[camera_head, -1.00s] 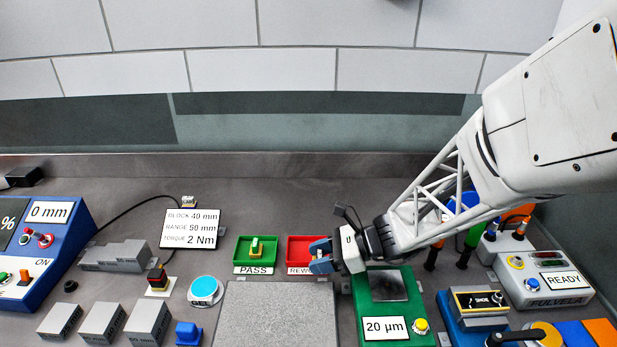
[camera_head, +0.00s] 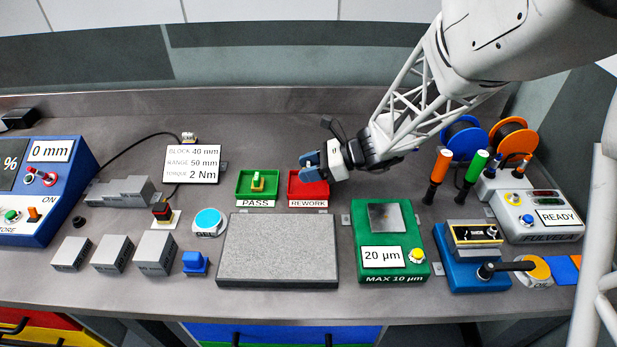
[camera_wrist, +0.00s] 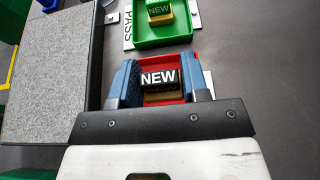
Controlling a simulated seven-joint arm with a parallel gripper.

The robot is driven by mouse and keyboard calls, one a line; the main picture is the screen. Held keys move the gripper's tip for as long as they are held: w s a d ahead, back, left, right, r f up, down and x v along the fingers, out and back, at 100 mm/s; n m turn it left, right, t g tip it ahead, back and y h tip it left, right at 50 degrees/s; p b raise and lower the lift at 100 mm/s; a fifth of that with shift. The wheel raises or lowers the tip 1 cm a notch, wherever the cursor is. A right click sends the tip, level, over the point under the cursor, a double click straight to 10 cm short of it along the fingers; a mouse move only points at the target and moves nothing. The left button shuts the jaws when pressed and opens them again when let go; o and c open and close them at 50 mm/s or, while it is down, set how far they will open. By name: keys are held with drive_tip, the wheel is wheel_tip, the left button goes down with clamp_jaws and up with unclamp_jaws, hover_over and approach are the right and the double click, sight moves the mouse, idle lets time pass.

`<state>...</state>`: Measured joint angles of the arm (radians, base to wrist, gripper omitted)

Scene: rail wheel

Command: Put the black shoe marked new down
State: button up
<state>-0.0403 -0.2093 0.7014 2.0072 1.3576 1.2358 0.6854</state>
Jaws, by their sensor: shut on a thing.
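The black shoe marked NEW (camera_wrist: 158,79) has a brass-coloured lower part and sits between the blue fingers of my gripper (camera_wrist: 157,84), which is shut on it. In the head view my gripper (camera_head: 310,165) is over the back part of the red REWORK tray (camera_head: 322,196). The shoe is hidden there by the fingers. In the wrist view the red tray (camera_wrist: 173,59) shows behind and around the shoe; I cannot tell whether the shoe touches it. A second shoe marked NEW (camera_wrist: 159,12) stands in the green PASS tray (camera_wrist: 146,41).
The green PASS tray (camera_head: 241,190) is just left of the red one. A grey granite plate (camera_head: 278,250) lies in front. A green 20 µm gauge (camera_head: 413,236) stands at the front right. Bare bench lies behind the trays.

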drive_tip(key=shift+f, duration=1.75)
drive_tip(key=shift+f, duration=0.1)
drive_tip(key=o, duration=0.7)
drive_tip(key=shift+v, duration=3.8)
